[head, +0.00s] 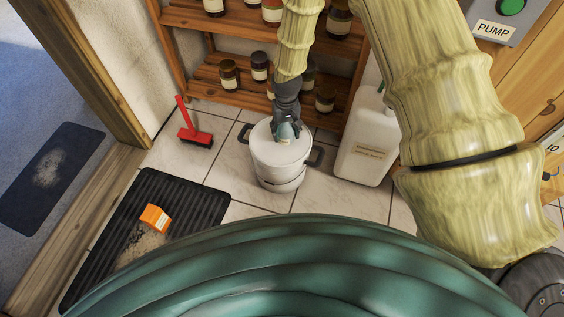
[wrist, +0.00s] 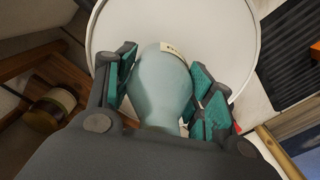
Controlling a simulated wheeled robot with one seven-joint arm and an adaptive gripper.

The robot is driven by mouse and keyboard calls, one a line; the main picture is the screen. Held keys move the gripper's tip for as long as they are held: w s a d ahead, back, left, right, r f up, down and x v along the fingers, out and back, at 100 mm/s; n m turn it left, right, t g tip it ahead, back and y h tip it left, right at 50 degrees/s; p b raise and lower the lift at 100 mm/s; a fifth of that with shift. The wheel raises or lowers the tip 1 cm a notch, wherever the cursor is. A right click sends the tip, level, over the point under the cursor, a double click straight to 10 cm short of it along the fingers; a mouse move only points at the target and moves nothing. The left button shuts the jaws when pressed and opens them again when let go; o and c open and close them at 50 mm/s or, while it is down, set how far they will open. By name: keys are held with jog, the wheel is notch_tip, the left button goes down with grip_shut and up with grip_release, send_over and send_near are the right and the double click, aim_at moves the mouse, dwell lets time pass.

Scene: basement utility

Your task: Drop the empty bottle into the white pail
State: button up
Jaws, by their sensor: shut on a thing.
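My gripper (head: 287,118) points down over the white pail (head: 280,172), which stands on the tiled floor. The gripper is shut on a pale blue-grey bottle (head: 288,132) with a small cream label. In the wrist view the bottle (wrist: 158,88) sits between the two teal-padded fingers (wrist: 164,82). The pail's round white top (wrist: 225,32) shows behind the bottle there, and the bottle lies within its outline. The gap between bottle and pail cannot be judged. The bottle's far end is partly hidden by the gripper.
A white jug (head: 368,148) stands right of the pail. A wooden shelf (head: 240,92) with several jars is behind. A red brush (head: 194,132) stands left. A black mat (head: 190,193) bears an orange box (head: 155,218) and spilled grains. Tiles between mat and pail are clear.

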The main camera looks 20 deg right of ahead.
jog(key=shift+f, duration=0.3)
jog(key=o, duration=1.1)
jog(key=shift+c, duration=0.2)
jog(key=shift+r, duration=0.1)
notch_tip(320, 180, up, 12)
jog(key=shift+f, duration=0.1)
